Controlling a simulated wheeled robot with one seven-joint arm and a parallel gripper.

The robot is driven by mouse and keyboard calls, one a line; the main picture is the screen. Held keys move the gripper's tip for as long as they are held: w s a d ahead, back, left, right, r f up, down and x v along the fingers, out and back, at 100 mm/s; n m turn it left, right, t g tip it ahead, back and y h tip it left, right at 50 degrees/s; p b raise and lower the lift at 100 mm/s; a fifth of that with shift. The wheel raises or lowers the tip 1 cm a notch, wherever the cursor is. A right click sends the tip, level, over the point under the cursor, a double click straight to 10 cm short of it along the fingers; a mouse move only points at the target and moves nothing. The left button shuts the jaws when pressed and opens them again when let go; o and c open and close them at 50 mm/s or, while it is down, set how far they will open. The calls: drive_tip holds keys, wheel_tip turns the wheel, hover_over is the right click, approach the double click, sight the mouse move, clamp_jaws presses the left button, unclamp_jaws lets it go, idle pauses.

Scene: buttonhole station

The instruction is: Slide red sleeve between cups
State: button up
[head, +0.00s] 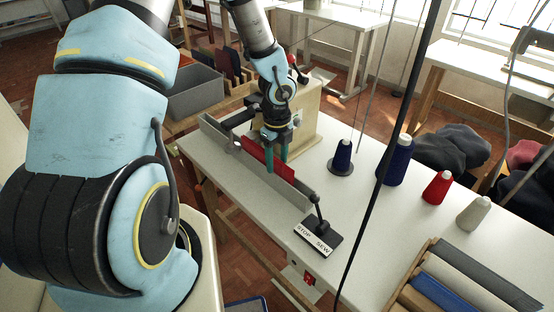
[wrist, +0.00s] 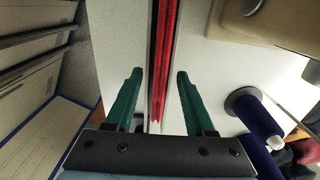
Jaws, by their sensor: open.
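The red sleeve (head: 254,151) stands on edge along a grey rail (head: 292,190) on the white sewing table in the head view. In the wrist view the red sleeve (wrist: 163,45) is a narrow upright strip. My gripper (head: 275,160) is over the sleeve, with its green fingers pointing down. In the wrist view my gripper (wrist: 160,74) is open, with one finger on each side of the red strip and a gap on both sides. I cannot make out the cups for certain; the machine and my gripper hide part of that area.
A beige machine body (head: 302,110) stands behind my gripper. A STOP/SEW lever (head: 319,230) is at the table's front. A dark blue spool (head: 342,158) and blue, red and white cones stand at right. A tray of fabric rolls (head: 450,285) lies front right. The table centre is clear.

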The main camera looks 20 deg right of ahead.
wheel_tip(320, 180, up, 11)
idle(0.5)
drive_tip(key=shift+f, duration=0.1)
drive_tip(key=s+a+r+n, duration=0.2)
drive_tip(key=a+r+n, duration=0.2)
drive_tip(key=a+n, duration=0.7)
drive_tip(key=s+a+r+n+t, duration=0.1)
drive_tip(key=a+r+n, duration=0.4)
drive_tip(key=a+n, duration=0.6)
drive_tip(key=s+n, duration=0.1)
drive_tip(key=n, duration=0.6)
drive_tip(key=shift+a+t, duration=0.25)
drive_tip(key=shift+t, duration=0.05)
drive_tip(key=shift+w, duration=0.1)
